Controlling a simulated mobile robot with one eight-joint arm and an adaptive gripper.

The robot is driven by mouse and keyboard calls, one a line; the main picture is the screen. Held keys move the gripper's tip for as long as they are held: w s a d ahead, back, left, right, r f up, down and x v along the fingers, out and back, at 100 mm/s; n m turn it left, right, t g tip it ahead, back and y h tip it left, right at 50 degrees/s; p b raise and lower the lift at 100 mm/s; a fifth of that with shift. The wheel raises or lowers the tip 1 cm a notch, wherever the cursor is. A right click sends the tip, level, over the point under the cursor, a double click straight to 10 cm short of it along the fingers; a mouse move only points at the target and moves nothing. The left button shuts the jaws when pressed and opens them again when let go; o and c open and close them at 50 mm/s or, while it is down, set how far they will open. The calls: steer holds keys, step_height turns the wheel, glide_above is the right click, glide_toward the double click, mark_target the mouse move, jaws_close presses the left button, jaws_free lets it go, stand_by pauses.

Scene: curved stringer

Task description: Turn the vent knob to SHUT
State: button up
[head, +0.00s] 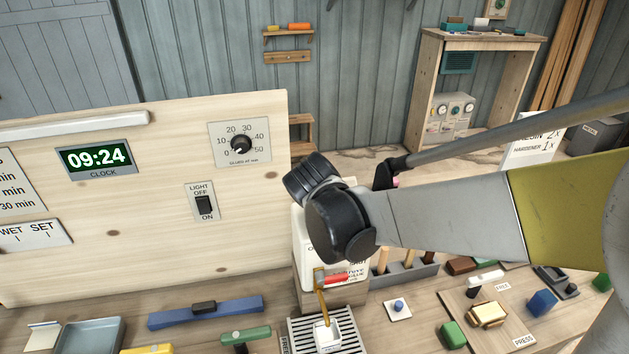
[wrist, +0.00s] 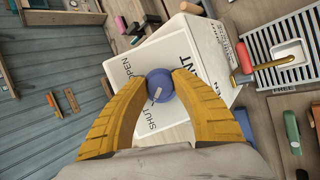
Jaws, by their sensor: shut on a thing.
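The vent knob (wrist: 160,85) is a round blue knob on the white box (wrist: 190,50), which also shows in the head view (head: 305,248). My gripper (wrist: 161,82) has its two yellow fingers closed on opposite sides of the knob. A short pale mark on the knob lies on the side toward the word SHUT; its exact angle is hard to tell. The words OPEN, SHUT and VENT are printed around the knob, partly covered by my fingers. In the head view my wrist hides the knob and the fingertips.
A red-handled tap (head: 335,278) on the box has an amber strand below it, over a white cup (head: 326,336) on a slatted grille (head: 300,330). A wooden panel (head: 150,220) stands at left. Tool blocks and bricks lie on the bench at right.

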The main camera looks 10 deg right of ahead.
steer(key=shift+s+f, duration=0.1)
stand_by(0.4)
steer(key=o, duration=1.2)
steer(key=v, duration=1.2)
steer(key=shift+a, duration=0.1)
